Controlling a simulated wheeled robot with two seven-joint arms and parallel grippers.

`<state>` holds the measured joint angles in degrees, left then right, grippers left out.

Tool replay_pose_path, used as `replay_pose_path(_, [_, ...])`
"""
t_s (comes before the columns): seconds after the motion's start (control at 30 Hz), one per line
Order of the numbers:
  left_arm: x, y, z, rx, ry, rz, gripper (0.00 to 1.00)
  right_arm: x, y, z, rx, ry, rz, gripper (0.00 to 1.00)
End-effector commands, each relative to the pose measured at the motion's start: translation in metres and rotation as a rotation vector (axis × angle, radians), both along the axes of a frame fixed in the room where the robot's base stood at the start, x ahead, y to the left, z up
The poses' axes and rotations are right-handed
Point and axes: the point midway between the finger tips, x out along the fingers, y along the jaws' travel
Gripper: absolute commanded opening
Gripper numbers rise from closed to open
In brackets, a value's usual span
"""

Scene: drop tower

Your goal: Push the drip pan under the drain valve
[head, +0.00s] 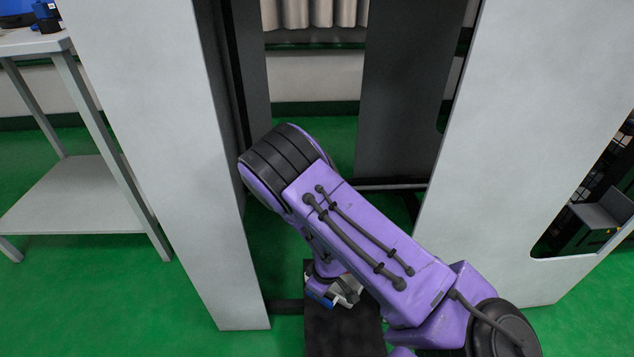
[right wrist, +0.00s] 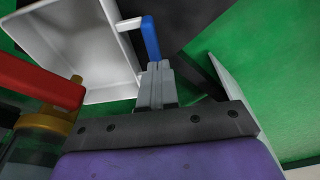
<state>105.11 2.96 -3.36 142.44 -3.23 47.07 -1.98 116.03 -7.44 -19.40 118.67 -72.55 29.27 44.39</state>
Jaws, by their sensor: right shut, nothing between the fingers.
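The drip pan (right wrist: 85,50) is a white, shallow tray at the upper left of the right wrist view. A white arm on its side carries a blue grip (right wrist: 151,38). My right gripper (right wrist: 158,68) is shut and empty, with its fingertips right at the lower end of the blue grip; I cannot tell whether they touch. The drain valve, with a red lever (right wrist: 40,80) and a brass body (right wrist: 48,123), is at the left of that view, beside the pan. In the head view my right gripper (head: 347,290) is low between the panels, partly hidden by my purple arm. My left gripper is not in view.
Tall pale panels stand left (head: 150,130) and right (head: 530,130) of the opening that my arm reaches into. A dark plate (head: 335,330) lies low at the front. A grey table (head: 75,195) stands at the left. Green floor is open around it.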

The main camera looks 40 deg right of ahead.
Motion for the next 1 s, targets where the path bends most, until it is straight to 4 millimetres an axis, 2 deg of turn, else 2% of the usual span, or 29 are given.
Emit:
replay_pose_path(0.03, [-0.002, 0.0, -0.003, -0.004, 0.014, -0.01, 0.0, 0.009, 0.002, -0.001, -0.002, -0.003, 0.003, 0.0])
replay_pose_path(0.1, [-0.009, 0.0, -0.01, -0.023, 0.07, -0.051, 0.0, 0.007, 0.001, -0.009, -0.002, 0.001, -0.001, 0.0])
replay_pose_path(0.23, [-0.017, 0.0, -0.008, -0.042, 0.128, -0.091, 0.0, 0.006, 0.001, -0.011, -0.001, 0.002, -0.001, 0.0])
replay_pose_path(0.67, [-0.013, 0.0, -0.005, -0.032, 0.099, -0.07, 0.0, 0.006, 0.001, -0.015, 0.0, 0.001, -0.003, 0.0])
replay_pose_path(0.83, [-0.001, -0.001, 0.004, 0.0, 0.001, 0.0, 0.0, 0.004, -0.002, -0.013, 0.0, 0.002, -0.007, 0.0])
replay_pose_path(1.0, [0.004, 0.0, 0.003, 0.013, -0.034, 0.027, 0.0, 0.004, -0.002, -0.016, 0.0, 0.002, -0.006, 0.0])
